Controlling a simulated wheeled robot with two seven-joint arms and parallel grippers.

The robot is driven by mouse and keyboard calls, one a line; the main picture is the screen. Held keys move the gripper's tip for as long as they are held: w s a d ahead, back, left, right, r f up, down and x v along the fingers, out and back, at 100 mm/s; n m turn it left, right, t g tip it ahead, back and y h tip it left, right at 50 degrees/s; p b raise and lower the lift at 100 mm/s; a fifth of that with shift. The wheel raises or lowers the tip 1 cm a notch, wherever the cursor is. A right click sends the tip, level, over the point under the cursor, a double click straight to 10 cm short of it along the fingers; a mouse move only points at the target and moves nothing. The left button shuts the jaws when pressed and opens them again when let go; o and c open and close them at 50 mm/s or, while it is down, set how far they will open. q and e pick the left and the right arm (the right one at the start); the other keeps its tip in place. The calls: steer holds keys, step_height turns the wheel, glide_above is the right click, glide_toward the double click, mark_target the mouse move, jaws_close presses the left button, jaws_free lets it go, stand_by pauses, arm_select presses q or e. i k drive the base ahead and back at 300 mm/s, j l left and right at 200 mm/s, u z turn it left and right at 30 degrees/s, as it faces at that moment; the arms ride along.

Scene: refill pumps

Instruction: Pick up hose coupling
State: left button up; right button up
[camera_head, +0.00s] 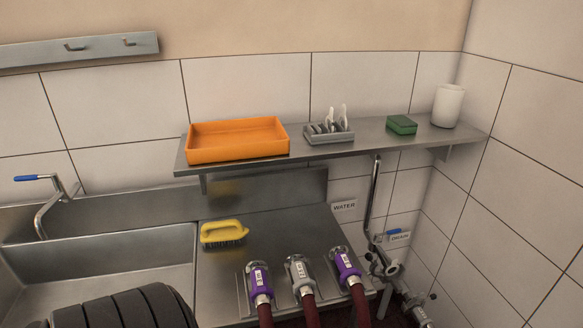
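Three hose couplings sit side by side at the front edge of the steel drainboard. The left one (258,279) has a purple band, the middle one (301,273) a grey band, and the right one (345,266) a purple band. Each has a small white label, too small to read. A dark red hose runs from each coupling down out of the picture. Neither of my grippers can be made out in the head view, and none touches a coupling.
A yellow brush (223,233) lies on the drainboard (275,232) beside the sink (110,262). A wall shelf (368,137) above holds an orange tray (237,154), a grey holder (330,137), a green sponge (401,125) and a white cup (447,106). Pipes and valves (385,264) stand right.

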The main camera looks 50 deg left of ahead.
mark_target(304, 287)
steer(key=u, duration=1.45)
